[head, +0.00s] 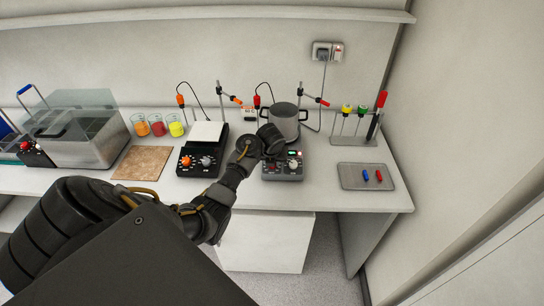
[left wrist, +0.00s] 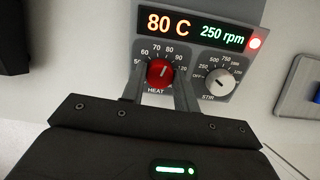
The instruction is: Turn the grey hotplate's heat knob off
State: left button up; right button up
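The grey hotplate (head: 283,172) stands on the bench with a grey pot (head: 285,120) on it. In the left wrist view its panel (left wrist: 238,33) reads 80 C and 250 rpm, with a red light lit. The red heat knob (left wrist: 160,73) has its white mark pointing up and slightly right, near 80. The pale stir knob (left wrist: 219,83) is to its right. My left gripper (head: 266,143) is at the hotplate; in the wrist view its two fingers (left wrist: 160,80) stand either side of the heat knob, with small gaps showing. My right gripper is not in view.
A black hotplate (head: 203,160) with a white top is left of the grey one. Beakers (head: 158,125), a brown board (head: 141,163) and a water bath (head: 85,140) stand further left. A grey tray (head: 352,184) and a rack (head: 352,141) are at right.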

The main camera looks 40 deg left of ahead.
pick_arm(q)
jog(key=shift+c, duration=1)
